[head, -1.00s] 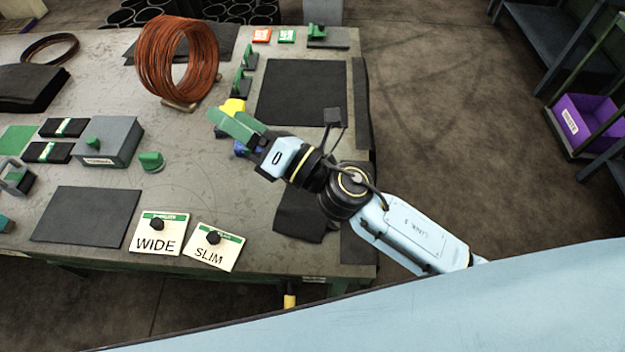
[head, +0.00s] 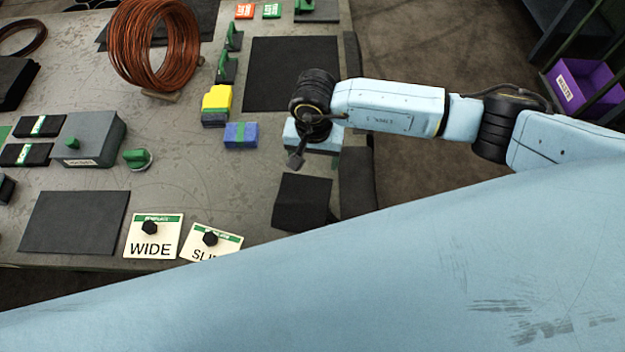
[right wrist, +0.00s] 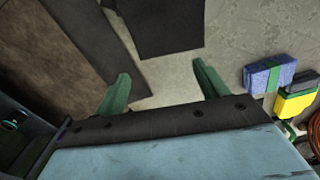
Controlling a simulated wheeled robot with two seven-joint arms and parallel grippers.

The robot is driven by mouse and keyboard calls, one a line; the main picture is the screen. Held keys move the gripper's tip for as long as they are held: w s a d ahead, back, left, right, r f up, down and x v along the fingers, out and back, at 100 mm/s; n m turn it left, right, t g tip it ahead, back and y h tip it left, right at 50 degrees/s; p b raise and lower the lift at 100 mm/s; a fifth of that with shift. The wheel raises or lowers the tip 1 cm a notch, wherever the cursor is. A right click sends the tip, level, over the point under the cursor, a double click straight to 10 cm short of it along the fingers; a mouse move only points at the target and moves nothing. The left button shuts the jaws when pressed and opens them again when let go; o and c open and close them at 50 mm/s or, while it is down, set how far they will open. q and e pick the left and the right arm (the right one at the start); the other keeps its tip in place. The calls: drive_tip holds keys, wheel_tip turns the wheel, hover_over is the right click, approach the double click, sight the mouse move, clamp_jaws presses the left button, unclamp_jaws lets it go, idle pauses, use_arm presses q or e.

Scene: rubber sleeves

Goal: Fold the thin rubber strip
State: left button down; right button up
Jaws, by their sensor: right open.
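Narrow dark rubber lies along the table's right edge in the head view (head: 357,185). A long dark strip also shows in the right wrist view (right wrist: 112,50); I cannot tell whether it is the thin rubber strip of the task. A broader dark rubber piece (head: 302,202) lies just left of it, and also shows at the top of the right wrist view (right wrist: 168,25). My right gripper (right wrist: 163,84) points down above the table near the right edge, its green fingers apart with bare tabletop between them. In the head view its fingertips are hidden. My left gripper is not in view.
A blue block (head: 241,135) and a yellow block (head: 217,97) stand left of my right gripper. A large dark mat (head: 290,75) lies behind. WIDE (head: 151,237) and SLIM (head: 205,243) cards lie at the front. Copper coil (head: 153,45) stands at back left.

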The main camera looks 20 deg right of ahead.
sight(314, 179)
wheel_tip(314, 179, down, 8)
drive_tip(key=b, duration=0.5)
drive_tip(key=shift+b, duration=0.3)
drive_tip(key=shift+a+f+b, duration=0.1)
drive_tip(key=shift+f+b, duration=0.6)
drive_tip(key=shift+f, duration=0.1)
drive_tip(key=shift+c, duration=0.2)
drive_tip(key=shift+s, duration=0.1)
clamp_jaws()
